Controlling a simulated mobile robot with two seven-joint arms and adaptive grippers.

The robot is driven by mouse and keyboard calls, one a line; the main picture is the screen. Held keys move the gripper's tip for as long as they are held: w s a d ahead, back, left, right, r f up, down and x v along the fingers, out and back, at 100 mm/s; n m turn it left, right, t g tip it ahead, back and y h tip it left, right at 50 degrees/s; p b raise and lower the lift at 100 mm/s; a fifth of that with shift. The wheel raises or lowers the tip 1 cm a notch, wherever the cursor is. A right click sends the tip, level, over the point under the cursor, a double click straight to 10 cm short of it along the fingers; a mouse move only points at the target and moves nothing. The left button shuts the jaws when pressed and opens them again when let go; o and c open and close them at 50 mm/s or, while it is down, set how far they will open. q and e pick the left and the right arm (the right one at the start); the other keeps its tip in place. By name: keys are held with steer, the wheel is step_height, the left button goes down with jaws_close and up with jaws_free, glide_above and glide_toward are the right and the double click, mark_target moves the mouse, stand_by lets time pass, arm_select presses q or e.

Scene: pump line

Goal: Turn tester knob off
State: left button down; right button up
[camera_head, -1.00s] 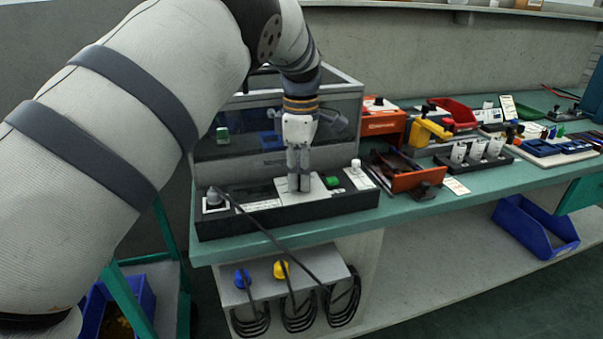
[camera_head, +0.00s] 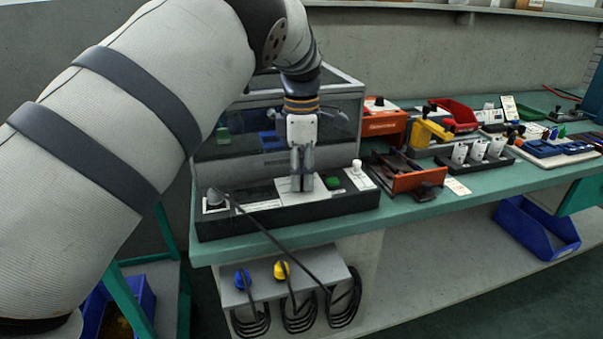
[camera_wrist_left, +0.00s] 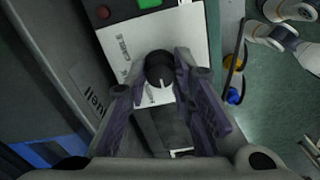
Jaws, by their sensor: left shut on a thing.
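The tester (camera_head: 285,212) is a long, low dark box with white label panels at the front edge of the green bench. Its black round knob (camera_wrist_left: 159,68) with a white pointer line shows in the left wrist view, on a white panel (camera_wrist_left: 125,45). My left gripper (camera_head: 302,184) points down onto this panel. In the left wrist view my left gripper (camera_wrist_left: 161,80) has its fingers on both sides of the knob, shut on it. My right gripper is not seen.
A green button (camera_head: 333,182) sits right of the gripper and a white knob (camera_head: 356,165) stands further right. A grey plug with a cable (camera_head: 216,196) is at the tester's left end. A clear-walled enclosure (camera_head: 345,105) stands close behind. An orange tray (camera_head: 405,180) lies to the right.

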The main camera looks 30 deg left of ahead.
mark_target(301, 178)
arm_select(q)
steer(key=c, duration=1.4)
jaws_free()
step_height(301, 178, up, 12)
